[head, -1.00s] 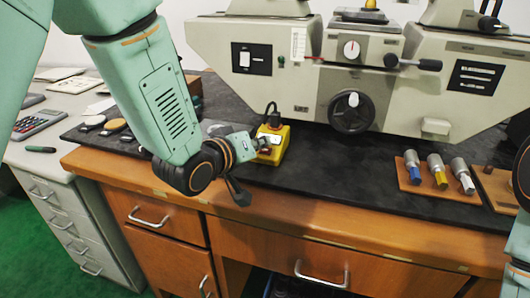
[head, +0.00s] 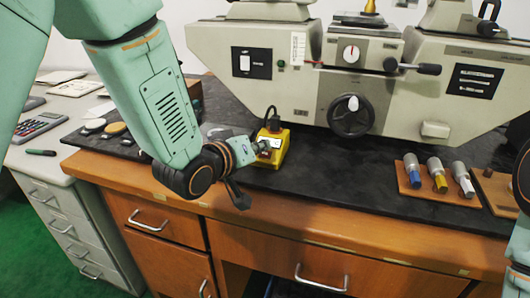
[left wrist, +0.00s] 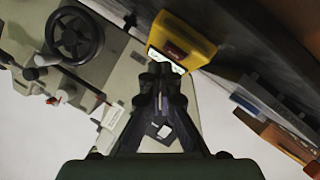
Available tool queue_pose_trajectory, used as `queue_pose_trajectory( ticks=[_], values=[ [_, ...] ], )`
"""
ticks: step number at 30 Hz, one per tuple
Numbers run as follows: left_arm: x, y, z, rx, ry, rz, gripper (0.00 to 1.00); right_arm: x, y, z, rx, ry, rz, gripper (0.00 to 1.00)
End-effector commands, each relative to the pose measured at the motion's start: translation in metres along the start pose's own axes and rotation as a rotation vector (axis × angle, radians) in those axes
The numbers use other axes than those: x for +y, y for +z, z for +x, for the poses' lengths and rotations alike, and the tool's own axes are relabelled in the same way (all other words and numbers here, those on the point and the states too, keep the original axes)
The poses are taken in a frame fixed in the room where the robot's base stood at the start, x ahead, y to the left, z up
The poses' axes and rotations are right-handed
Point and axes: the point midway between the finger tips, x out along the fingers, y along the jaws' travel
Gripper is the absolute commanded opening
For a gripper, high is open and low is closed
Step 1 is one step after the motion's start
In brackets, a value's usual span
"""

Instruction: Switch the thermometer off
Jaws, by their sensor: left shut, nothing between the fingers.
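The thermometer appears to be the yellow box (head: 280,153) with a dark cable, on the dark bench top near its front edge. It also shows in the left wrist view (left wrist: 184,38), with a bright pale patch at its lower edge. My left gripper (head: 266,147) is shut and empty, with its fingertips at the front of the yellow box. In the left wrist view the fingertips (left wrist: 160,76) overlap the pale patch; I cannot tell whether they touch it. The switch cannot be made out. My right gripper is not in view; only part of that arm shows at the right edge.
A large grey measuring machine (head: 300,92) with a black handwheel (head: 351,116) stands behind the box. A calculator (head: 38,126) lies on the left cabinet. The bench between box and plugs is clear.

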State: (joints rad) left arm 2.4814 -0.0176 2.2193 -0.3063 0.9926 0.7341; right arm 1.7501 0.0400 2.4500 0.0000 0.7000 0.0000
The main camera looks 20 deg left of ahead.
Motion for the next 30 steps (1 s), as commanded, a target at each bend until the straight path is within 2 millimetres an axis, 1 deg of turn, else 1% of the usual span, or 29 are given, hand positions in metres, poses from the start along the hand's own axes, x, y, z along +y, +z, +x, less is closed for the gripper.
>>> queue_pose_trajectory(
  ticks=[10,18,30],
  values=[
    [-0.0005,0.0005,0.0005,0.0,0.0,0.0,0.0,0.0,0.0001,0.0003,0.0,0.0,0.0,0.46],
    [-0.0047,0.0045,0.0062,0.0,0.0,0.0,0.0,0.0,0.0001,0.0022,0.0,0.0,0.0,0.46],
    [-0.0049,0.0048,0.0067,0.0,0.0,0.0,0.0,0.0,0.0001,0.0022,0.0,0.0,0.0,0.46]
  ],
)
